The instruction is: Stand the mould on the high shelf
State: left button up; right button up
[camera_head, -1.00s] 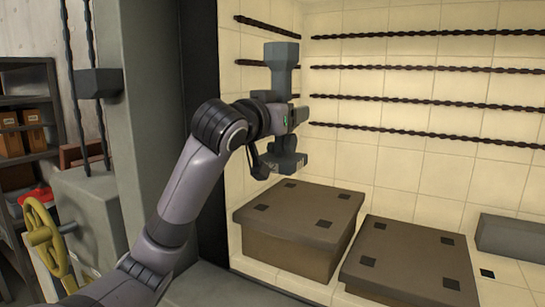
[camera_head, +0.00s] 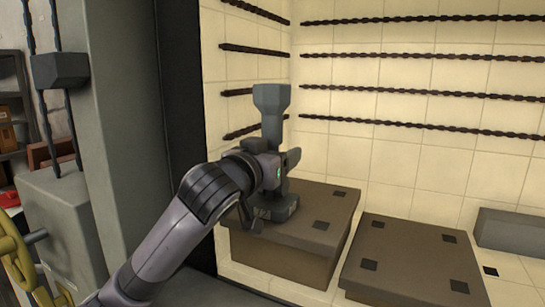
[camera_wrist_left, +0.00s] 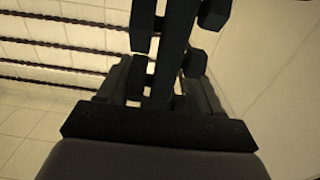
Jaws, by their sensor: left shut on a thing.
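The mould (camera_head: 271,99) is a grey upright piece with a wide flared top, a narrow neck and a broad dark base. My left gripper (camera_head: 279,166) is shut on its middle and hides part of it. The high shelf looks to be the taller brown block (camera_head: 330,208) with small dark squares on top. The mould's base is at the left part of that block's top; I cannot tell whether it touches or hovers just above. In the left wrist view the dark fingers (camera_wrist_left: 165,60) close around a dark upright shape. My right gripper is not in view.
A lower brown block (camera_head: 410,255) stands to the right, its top bare. A grey bar (camera_head: 510,232) lies at the far right. Twisted dark rods (camera_head: 420,88) run along the tiled walls. A grey pillar (camera_head: 115,130) and yellow handwheel (camera_head: 20,255) stand left.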

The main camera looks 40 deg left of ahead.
pick_arm(q)
jog(key=shift+s+d+r, duration=0.15)
jog(key=shift+f, duration=0.2)
jog(key=o, duration=1.4)
jog(key=shift+r, duration=0.15)
